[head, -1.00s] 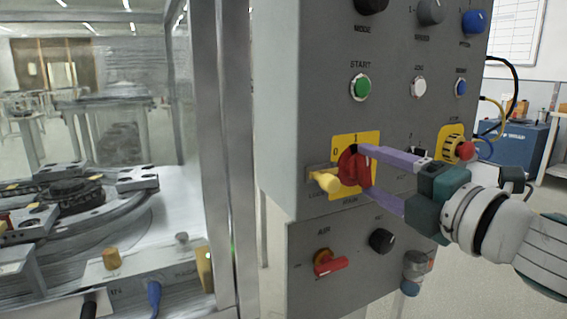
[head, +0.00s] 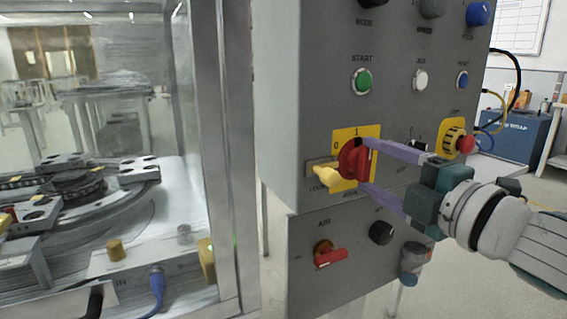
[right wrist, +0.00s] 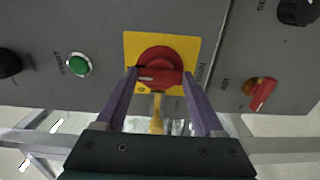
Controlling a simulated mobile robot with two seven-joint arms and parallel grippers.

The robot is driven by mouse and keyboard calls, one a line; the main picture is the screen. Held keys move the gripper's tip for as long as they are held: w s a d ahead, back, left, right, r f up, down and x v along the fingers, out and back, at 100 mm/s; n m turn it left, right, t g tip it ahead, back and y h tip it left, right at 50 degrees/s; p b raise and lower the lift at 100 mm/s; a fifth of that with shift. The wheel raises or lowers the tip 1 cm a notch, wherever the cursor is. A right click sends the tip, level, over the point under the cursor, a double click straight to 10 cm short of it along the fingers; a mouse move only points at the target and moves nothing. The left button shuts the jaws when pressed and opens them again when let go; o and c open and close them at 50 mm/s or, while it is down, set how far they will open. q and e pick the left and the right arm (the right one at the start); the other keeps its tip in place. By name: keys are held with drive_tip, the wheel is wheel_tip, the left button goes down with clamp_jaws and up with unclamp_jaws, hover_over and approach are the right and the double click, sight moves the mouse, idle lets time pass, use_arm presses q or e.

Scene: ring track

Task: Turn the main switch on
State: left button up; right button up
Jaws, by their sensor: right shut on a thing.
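The main switch is a red rotary knob (head: 352,160) on a yellow plate (head: 371,133) marked 0 and 1, on the grey control panel. My right gripper (head: 368,166) is shut on the knob, with one purple finger above and one below. The bar looks roughly upright on the panel. A yellow lock piece (head: 326,175) sits left of the knob by the LOCK label. My left gripper is out of view.
A green START button (head: 363,80) is above, a red AIR switch (head: 329,256) and a black knob (head: 381,233) below. A red emergency stop button (head: 466,144) is close right of my gripper. A glazed enclosure with the ring track (head: 75,187) is at left.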

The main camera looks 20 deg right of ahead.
drive_tip(key=o, duration=1.4)
drive_tip(key=s, duration=1)
drive_tip(key=shift+d, duration=0.35)
